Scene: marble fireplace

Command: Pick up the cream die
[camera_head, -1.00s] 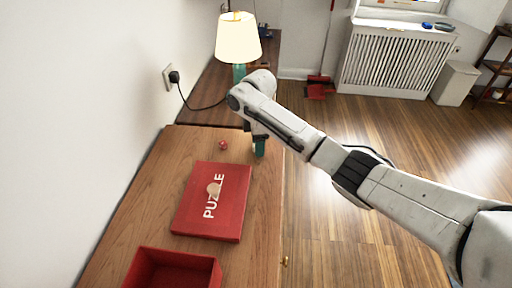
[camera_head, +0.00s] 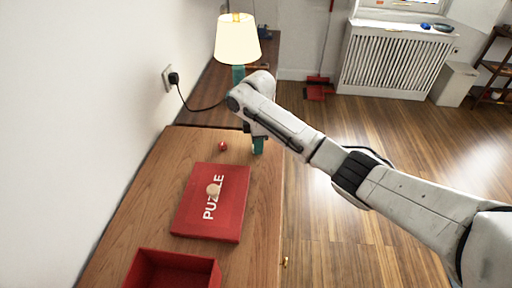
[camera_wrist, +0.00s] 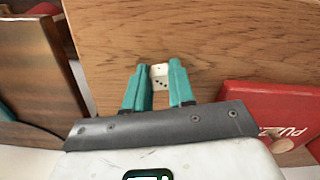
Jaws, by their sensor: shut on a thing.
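The cream die (camera_wrist: 160,76) shows in the wrist view between the teal fingertips, with dark pips on its faces. My gripper (camera_wrist: 158,80) is shut on it, one finger on each side. In the head view my gripper (camera_head: 258,146) points down over the right edge part of the wooden table top (camera_head: 160,205). The die is hidden there by the fingers. How high it is above the wood is hard to tell.
A small red object (camera_head: 222,146) lies left of my gripper. A red puzzle box (camera_head: 230,222) with a round beige piece (camera_head: 213,190) on it lies nearer. A red open tray (camera_head: 208,270) stands at the front. A lamp (camera_head: 238,40) stands behind.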

